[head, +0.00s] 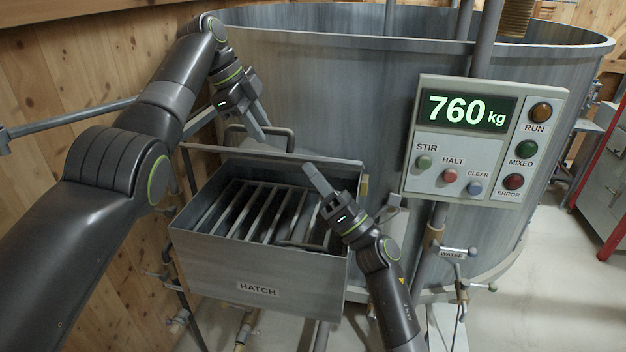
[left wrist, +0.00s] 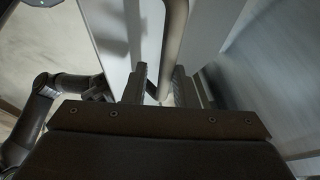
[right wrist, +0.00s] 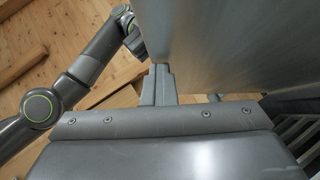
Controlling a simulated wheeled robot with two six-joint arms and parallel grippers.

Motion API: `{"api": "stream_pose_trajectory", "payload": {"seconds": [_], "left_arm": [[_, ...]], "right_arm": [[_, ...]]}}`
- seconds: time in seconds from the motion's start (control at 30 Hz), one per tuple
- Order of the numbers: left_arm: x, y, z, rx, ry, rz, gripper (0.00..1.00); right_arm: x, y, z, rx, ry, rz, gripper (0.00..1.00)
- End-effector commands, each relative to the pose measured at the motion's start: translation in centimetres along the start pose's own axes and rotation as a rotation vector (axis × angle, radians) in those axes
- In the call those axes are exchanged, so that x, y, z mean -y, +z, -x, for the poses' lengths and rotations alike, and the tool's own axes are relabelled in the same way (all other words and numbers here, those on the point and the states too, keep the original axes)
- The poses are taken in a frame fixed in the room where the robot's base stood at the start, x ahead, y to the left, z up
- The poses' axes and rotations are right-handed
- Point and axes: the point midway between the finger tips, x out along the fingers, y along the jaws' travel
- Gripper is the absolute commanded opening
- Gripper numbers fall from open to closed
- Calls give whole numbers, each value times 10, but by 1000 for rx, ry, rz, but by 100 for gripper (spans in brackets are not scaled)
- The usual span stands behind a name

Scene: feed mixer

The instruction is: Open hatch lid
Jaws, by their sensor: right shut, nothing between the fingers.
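The grey hatch box (head: 205,262) is open at the top, with its grate (head: 262,212) showing inside. The lid (head: 330,164) stands raised along the back edge, seen nearly edge-on. Its bar handle (head: 285,131) is on the far side. My left gripper (head: 262,130) is at this handle; in the left wrist view the handle (left wrist: 174,35) passes between its parted fingers (left wrist: 160,85). My right gripper (head: 312,172) is shut and empty above the box, on the near side of the lid. In the right wrist view its fingertips (right wrist: 161,72) are close to a grey panel (right wrist: 225,45); contact is unclear.
A large round mixer tub (head: 390,75) stands behind the hatch. A control panel (head: 485,140) reading 760 kg is to the right. A wooden wall (head: 70,60) is close on the left. Pipes and a water valve (head: 455,252) are at the lower right.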

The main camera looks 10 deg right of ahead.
Motion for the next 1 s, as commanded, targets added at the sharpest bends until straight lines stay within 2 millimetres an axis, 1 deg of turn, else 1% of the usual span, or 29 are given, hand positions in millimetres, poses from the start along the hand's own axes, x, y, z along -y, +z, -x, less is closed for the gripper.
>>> {"api": "stream_pose_trajectory", "payload": {"seconds": [0.03, 0.13, 0.4, 0.57, 0.77, 1.0], "left_arm": [[-6, 3, -12, -5, 32, 10, 24], [-5, 4, -11, -5, 30, 10, 36], [-5, 5, -10, -3, 24, 10, 36], [-7, 6, -12, -4, 22, 9, 36], [-14, 10, -20, -4, 25, 8, 36], [-28, 13, -32, -5, 29, 9, 36]], "right_arm": [[-2, 4, -3, 7, 4, 4, 0], [-2, 4, -3, 7, 3, 3, 0], [-1, 3, -2, 6, 2, 3, 0], [-1, 3, -2, 5, 1, 3, 0], [-1, 3, -2, 7, 1, 3, 0], [-2, 4, -3, 9, 5, 2, 0]]}}
